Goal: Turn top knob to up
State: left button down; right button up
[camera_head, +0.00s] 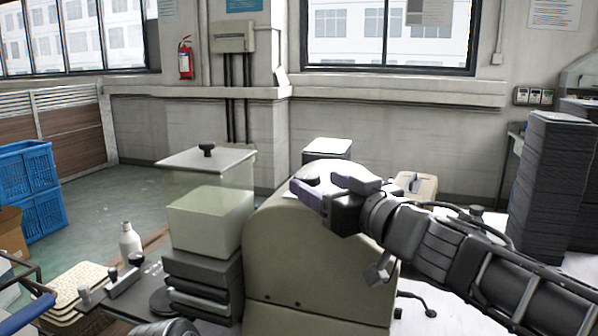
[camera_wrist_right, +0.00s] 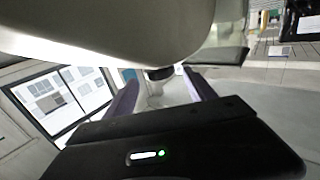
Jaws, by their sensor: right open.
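My right gripper (camera_head: 326,188) is open beside the upper part of a rounded beige machine (camera_head: 300,248). In the wrist view its two purple fingers (camera_wrist_right: 160,78) stand apart. A small dark knob-like part (camera_wrist_right: 160,73) shows in the gap between them, below the machine's pale curved housing (camera_wrist_right: 110,28); I cannot tell whether the fingers touch it. In the head view the machine's face beyond the gripper is hidden, and no knob or its setting can be read there. My left gripper is not in view.
A white bottle (camera_head: 130,243) stands further left. A dark stack (camera_head: 548,180) is at right. Blue crates (camera_head: 28,170) stand on the floor.

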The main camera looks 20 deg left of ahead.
aim_at(300, 174)
jog(key=shift+p+x, duration=0.3)
jog(key=shift+x, duration=3.6)
